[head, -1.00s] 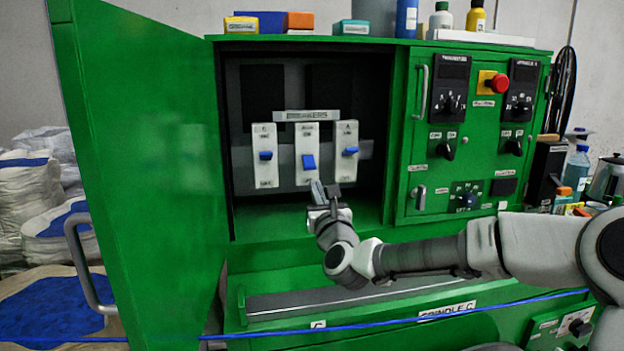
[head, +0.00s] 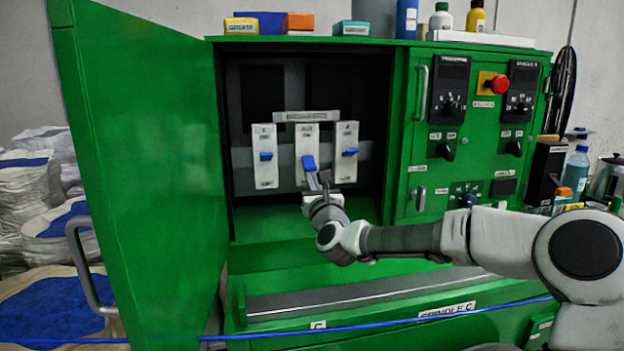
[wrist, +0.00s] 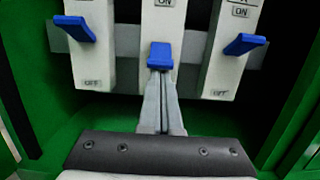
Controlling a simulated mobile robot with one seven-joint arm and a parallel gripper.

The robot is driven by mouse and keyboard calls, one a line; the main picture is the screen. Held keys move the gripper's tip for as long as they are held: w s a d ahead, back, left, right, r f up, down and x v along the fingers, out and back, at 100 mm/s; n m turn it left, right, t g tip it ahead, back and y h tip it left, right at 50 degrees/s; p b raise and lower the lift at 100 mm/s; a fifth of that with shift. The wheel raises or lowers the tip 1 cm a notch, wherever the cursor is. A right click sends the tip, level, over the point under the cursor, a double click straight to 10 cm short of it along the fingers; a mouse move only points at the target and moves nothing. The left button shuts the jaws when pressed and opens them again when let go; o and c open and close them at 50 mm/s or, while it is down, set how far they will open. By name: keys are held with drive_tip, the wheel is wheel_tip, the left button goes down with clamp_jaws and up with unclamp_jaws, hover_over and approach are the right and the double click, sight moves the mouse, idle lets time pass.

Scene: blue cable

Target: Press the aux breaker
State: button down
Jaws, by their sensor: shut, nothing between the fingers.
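Three white breakers with blue levers stand in a row inside the open green cabinet, under a "BREAKERS" label. Their name labels are too blurred to read surely, so I cannot tell which is aux. The middle breaker's blue lever (head: 309,163) sits lower than the left lever (head: 266,156) and right lever (head: 350,151). My gripper (head: 319,181) is shut and empty, just below and in front of the middle lever. In the wrist view, my fingertips (wrist: 160,78) meet the lower edge of the middle lever (wrist: 160,56); I cannot tell whether they touch. Its OFF marking is hidden behind them.
The cabinet door (head: 140,150) stands open at the left. A control panel with knobs and a red button (head: 499,84) is at the right. A blue cable (head: 380,325) runs across the front, below my arm. Bottles and boxes stand on top.

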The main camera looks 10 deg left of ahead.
sight(311, 166)
drive_tip(key=shift+s+d+r+g+h+p, duration=0.2)
drive_tip(key=shift+r+g+h+p, duration=0.45)
drive_tip(key=shift+p, duration=1.3)
drive_tip(key=shift+s+y, duration=0.1)
drive_tip(key=shift+y, duration=0.15)
drive_tip(key=r+g+p, duration=0.1)
drive_tip(key=p, duration=0.3)
drive_tip(key=shift+s+r+g+p, duration=0.15)
drive_tip(key=shift+g+p, duration=0.15)
drive_tip(key=shift+g, duration=0.05)
drive_tip(key=p, duration=0.2)
drive_tip(key=r+g+h+p, duration=0.1)
drive_tip(key=p, duration=0.2)
drive_tip(key=shift+s+r+g+h+p, duration=0.15)
drive_tip(key=shift+g+h+p, duration=0.15)
drive_tip(key=shift+p, duration=0.05)
drive_tip(key=g+p, duration=0.1)
drive_tip(key=p, duration=0.2)
drive_tip(key=g+h+p, duration=0.1)
drive_tip(key=p, duration=0.2)
drive_tip(key=shift+s+r, duration=0.1)
drive_tip(key=shift+r, duration=0.3)
drive_tip(key=shift+d+f, duration=0.1)
drive_tip(key=shift+f, duration=0.25)
drive_tip(key=shift+r, duration=0.1)
